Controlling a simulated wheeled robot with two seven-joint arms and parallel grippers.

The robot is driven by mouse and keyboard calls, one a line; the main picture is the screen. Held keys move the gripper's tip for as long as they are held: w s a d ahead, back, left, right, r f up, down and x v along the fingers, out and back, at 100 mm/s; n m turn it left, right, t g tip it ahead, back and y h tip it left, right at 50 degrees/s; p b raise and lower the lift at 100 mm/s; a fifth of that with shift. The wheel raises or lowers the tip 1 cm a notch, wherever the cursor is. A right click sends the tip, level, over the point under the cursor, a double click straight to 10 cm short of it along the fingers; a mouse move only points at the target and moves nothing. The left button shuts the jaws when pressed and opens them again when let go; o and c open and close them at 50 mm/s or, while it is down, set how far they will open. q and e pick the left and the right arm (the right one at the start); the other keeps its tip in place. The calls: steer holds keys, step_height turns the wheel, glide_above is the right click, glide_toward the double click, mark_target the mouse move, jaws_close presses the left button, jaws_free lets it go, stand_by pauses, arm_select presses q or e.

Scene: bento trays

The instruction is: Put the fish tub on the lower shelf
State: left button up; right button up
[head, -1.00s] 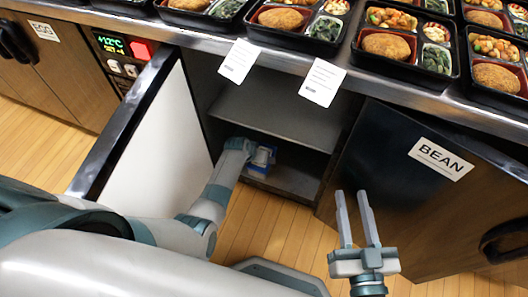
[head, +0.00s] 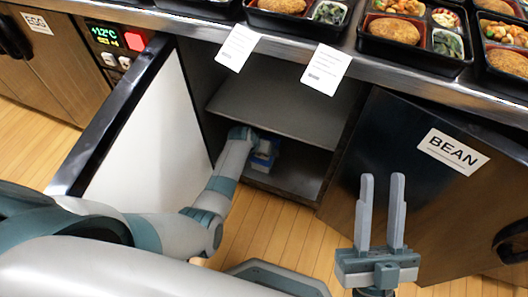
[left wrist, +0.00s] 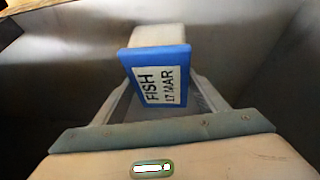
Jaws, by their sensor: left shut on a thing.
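The fish tub (left wrist: 158,78) has a blue face with a white label reading "FISH 17 MAR" and a pale body behind it. My left gripper (left wrist: 165,95) is shut on it, with a finger on each side. In the head view the blue of the tub (head: 264,158) shows just beyond my left wrist, inside the open cabinet. The lower shelf (head: 290,178) lies beneath it; I cannot tell whether the tub touches it. The upper shelf (head: 280,112) is above and bare. My right gripper (head: 381,210) is open and empty, in front of the right door.
The left cabinet door (head: 150,150) and the right door labelled BEAN (head: 400,150) stand open on either side. Filled bento trays (head: 415,35) line the counter above, and two paper tags (head: 326,70) hang from its edge.

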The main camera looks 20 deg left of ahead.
stand_by(0.3)
arm_select(q)
steer(key=o, duration=1.9)
arm_select(e)
steer(key=shift+d+r, duration=0.1)
steer(key=shift+r, duration=0.05)
arm_select(q)
steer(key=shift+s+r, duration=0.15)
steer(key=shift+r, duration=0.25)
steer(key=shift+p+v, duration=0.7)
steer(key=shift+v, duration=0.15)
steer(key=p+v, duration=0.2)
steer(key=v, duration=0.2)
steer(key=shift+a+r, duration=0.1)
steer(key=shift+r, duration=0.1)
steer(key=shift+s+r, duration=0.2)
arm_select(e)
steer(key=w+a+f+g+h, duration=0.1)
steer(key=w+f+g+h, duration=0.1)
steer(key=f+g, duration=0.4)
steer(key=shift+w+a+f+g, duration=0.15)
steer(key=shift+w+f+g, duration=0.4)
steer(key=shift+f, duration=1.75)
steer(key=shift+w, duration=0.15)
